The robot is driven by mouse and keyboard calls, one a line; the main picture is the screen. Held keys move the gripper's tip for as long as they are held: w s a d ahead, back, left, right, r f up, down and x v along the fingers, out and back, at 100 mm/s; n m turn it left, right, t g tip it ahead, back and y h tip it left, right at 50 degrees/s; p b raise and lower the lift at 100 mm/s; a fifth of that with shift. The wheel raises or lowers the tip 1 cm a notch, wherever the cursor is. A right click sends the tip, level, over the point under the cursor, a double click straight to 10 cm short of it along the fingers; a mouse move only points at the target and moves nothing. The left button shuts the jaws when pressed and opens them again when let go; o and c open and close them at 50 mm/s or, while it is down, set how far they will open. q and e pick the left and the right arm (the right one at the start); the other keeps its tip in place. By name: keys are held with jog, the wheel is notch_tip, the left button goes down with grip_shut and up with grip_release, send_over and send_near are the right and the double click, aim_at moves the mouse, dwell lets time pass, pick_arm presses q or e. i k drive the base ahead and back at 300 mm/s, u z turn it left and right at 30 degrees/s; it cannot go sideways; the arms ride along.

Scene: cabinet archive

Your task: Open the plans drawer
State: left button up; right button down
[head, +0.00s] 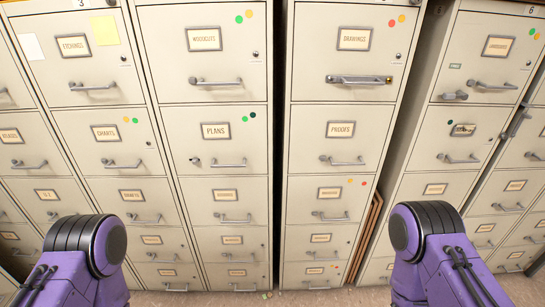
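The plans drawer (216,144) is the second drawer down in the cabinet left of the middle gap in the head view. It has a "PLANS" label (215,130) in a metal frame and green dots at its upper right. Its front looks flush with the drawers around it, so it appears shut. Its horizontal bar handle (228,162) is below the label. A small dark metal piece (195,160) sits left of the handle; I cannot tell what it is. Neither gripper is in view; only parts of my purple arms show at the lower left and lower right.
Cream filing cabinets fill the view, with similar drawers. The "WOODCUTS" drawer (205,41) is above the plans drawer. A narrow dark gap (280,120) separates it from the "DRAWINGS" cabinet (354,38). Thin brown panels (365,240) lean in another gap. Some floor (260,299) shows below.

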aim_at(226, 139)
jog(key=z, duration=0.25)
jog(key=i, duration=1)
jog(key=u, duration=0.25)
